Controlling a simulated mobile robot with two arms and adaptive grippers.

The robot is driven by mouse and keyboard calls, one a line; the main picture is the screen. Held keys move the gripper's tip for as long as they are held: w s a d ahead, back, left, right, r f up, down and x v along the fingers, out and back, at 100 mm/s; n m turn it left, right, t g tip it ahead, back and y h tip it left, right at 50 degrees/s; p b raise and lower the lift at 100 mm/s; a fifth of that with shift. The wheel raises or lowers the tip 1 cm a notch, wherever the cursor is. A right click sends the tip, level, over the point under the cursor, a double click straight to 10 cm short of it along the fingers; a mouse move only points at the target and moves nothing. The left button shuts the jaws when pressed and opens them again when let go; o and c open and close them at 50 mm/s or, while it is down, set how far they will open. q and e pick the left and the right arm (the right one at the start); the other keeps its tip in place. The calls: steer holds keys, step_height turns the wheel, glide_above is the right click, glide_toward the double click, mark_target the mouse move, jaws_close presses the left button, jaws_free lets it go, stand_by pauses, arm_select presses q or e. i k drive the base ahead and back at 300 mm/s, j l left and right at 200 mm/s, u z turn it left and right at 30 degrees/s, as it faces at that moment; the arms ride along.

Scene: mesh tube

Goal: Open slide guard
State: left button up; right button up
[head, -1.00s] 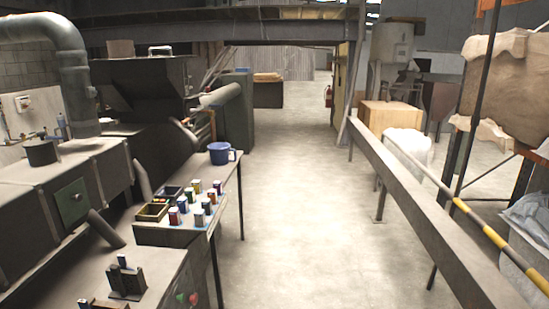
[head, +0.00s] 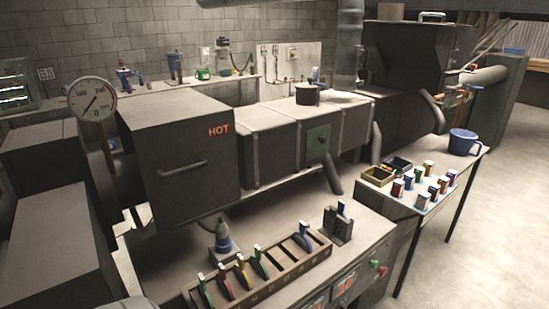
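A large grey box-shaped cover (head: 190,190) marked HOT in red stands at left centre in the head view, on a long grey machine. It has a dark horizontal handle (head: 183,167) on its front face. It looks like the slide guard, but no label says so. It sits against the left end of the grey duct-like housing (head: 276,155); I cannot tell how far it can slide. A green square plate (head: 318,142) with a knob is on the housing further right. Neither of my grippers is in view.
A dial gauge (head: 93,99) stands left of the cover. In front, a rack (head: 255,285) holds several coloured-handled tools on the bench. Open floor (head: 500,220) lies at right.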

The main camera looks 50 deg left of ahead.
mark_target(56, 258)
steer(key=u, duration=2.75)
steer(key=j, duration=0.1)
